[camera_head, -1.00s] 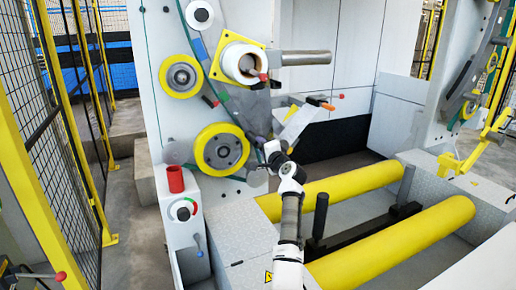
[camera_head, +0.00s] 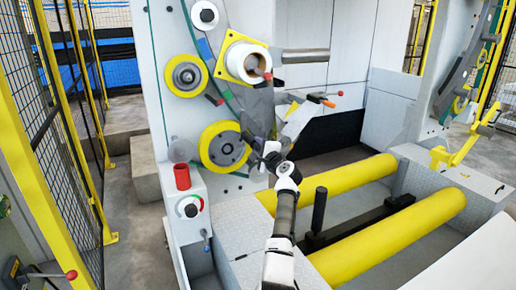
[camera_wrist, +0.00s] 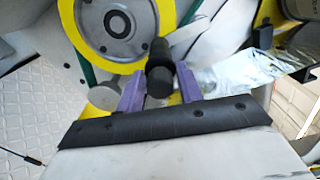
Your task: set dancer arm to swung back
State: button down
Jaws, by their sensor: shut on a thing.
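My gripper (camera_head: 268,156) is low on the machine's upright panel, just right of the large yellow-rimmed wheel (camera_head: 224,147). In the wrist view its two purple fingers (camera_wrist: 160,88) are shut on a black cylindrical handle (camera_wrist: 158,62). A light grey bar (camera_wrist: 190,34) runs up and right from behind the handle; it looks like the dancer arm, but its full length and pivot are hidden. The yellow wheel (camera_wrist: 112,28) lies close to the upper left of the handle. A small grey roller (camera_wrist: 103,97) is left of the fingers.
Shiny film (camera_wrist: 232,70) lies close on the right in the wrist view. Two yellow rollers (camera_head: 335,185) cross the floor bay at right. Yellow mesh fencing (camera_head: 75,110) bounds the left side.

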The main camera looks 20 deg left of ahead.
jog(key=shift+s+a+f, duration=0.1)
jog(key=c, duration=1.2)
grip_release()
jog(key=shift+o, duration=0.2)
jog(key=b+v, duration=0.3)
jog(key=v, duration=1.1)
